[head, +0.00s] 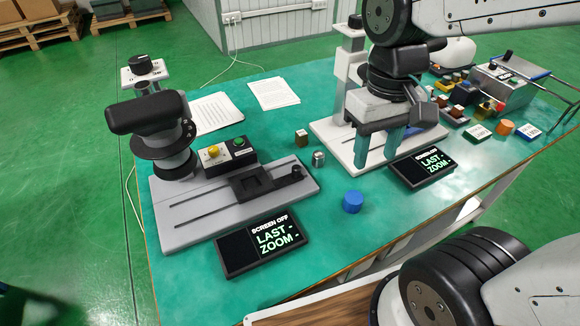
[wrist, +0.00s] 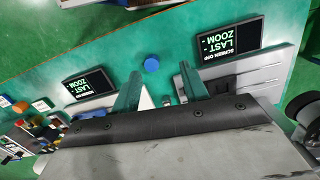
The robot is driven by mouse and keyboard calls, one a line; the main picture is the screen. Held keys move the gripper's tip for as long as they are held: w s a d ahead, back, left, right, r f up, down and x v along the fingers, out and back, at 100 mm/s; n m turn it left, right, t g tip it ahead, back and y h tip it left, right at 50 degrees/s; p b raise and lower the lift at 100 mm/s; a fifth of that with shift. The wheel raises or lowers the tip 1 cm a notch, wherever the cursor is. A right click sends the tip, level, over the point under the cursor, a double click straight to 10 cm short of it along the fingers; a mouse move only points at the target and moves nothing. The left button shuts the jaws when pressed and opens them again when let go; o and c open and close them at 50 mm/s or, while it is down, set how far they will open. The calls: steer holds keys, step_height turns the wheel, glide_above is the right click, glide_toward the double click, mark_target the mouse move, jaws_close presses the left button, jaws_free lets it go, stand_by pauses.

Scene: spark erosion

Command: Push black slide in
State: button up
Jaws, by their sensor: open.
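The black slide (head: 254,187) is a dark flat carriage with a square recess and a round knob (head: 297,172) at its right end. It sits across the rails of the grey base plate (head: 222,222) of the left microscope (head: 160,130), its knob end near the plate's right edge. My gripper (head: 377,161) points down over the right microscope's white base, right of the slide and apart from it. Its two teal fingers are spread with nothing held between them.
A blue cylinder (head: 352,202) stands on the green table between the two stations. A brown block (head: 301,138) and a metal cylinder (head: 318,158) stand near the slide's knob. Dark screens (head: 235,255) (head: 408,174) lie in front of each base. A button box (head: 228,157) is behind the slide.

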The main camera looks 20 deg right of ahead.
steer(key=w+a+f+n, duration=0.1)
steer(key=w+a+f, duration=0.2)
steer(key=w+f, duration=0.35)
steer(key=w+a+f+n, duration=0.1)
steer(key=w+a+f, duration=0.2)
steer(key=w+f, duration=0.4)
steer(key=t, duration=0.1)
glide_above(296, 167)
steer(key=shift+r+n, duration=0.1)
steer(key=shift+n, duration=0.3)
step_height(296, 167, down, 7)
steer(key=shift+f, duration=0.2)
